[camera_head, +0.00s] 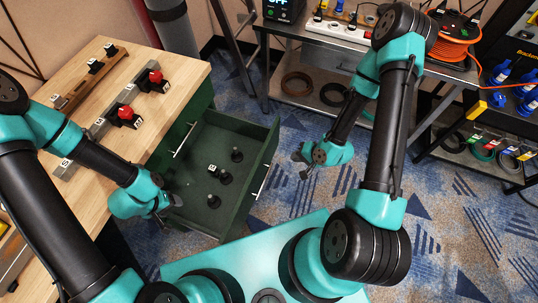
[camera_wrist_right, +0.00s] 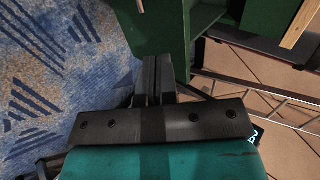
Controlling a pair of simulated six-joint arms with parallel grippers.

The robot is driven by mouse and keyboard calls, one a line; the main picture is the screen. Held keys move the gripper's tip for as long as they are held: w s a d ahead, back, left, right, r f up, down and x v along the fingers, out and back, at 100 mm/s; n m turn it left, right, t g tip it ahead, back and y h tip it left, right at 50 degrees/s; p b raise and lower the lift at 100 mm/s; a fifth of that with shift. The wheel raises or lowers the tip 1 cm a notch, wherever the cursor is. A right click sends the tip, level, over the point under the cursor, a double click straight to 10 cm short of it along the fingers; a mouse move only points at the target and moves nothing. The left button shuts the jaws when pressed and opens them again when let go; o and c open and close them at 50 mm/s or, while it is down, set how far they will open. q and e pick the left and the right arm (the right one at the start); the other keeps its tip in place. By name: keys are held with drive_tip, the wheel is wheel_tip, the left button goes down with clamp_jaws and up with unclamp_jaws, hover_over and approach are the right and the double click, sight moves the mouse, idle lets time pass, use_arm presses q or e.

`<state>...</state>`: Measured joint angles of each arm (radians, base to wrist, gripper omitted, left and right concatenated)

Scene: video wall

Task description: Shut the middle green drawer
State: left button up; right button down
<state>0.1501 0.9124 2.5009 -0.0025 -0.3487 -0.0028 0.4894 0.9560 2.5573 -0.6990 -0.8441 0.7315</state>
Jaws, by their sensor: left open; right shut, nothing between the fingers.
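The green drawer (camera_head: 209,218) is pulled out from the green cabinet (camera_head: 190,113) under the wooden worktop. Several dark knob-like pieces lie inside it, one with a white top. Its front panel faces right and carries a silver handle (camera_head: 261,182). My left gripper (camera_head: 168,222) is open at the drawer's near left side; I cannot tell whether it touches. My right gripper (camera_head: 303,161) is shut and empty, to the right of the drawer front and apart from it in the head view. In the right wrist view the shut fingers (camera_wrist_right: 153,78) point toward a green panel (camera_wrist_right: 158,28).
Another silver handle (camera_head: 185,139) is on the cabinet face above the open drawer. The wooden worktop (camera_head: 178,71) carries rails with red-topped parts. A metal bench (camera_head: 345,57) with cables stands at the back. Patterned carpet (camera_head: 290,195) is clear right of the drawer.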

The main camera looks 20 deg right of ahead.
sight(263, 155)
drive_tip(key=x, duration=0.4)
drive_tip(key=r+x, duration=0.1)
drive_tip(key=x, duration=0.3)
drive_tip(key=a+x, duration=0.1)
drive_tip(key=x, duration=0.3)
drive_tip(key=shift+w+r, duration=0.2)
drive_tip(key=shift+w, duration=0.15)
drive_tip(key=shift+w+a, duration=0.45)
drive_tip(key=shift+a, duration=0.1)
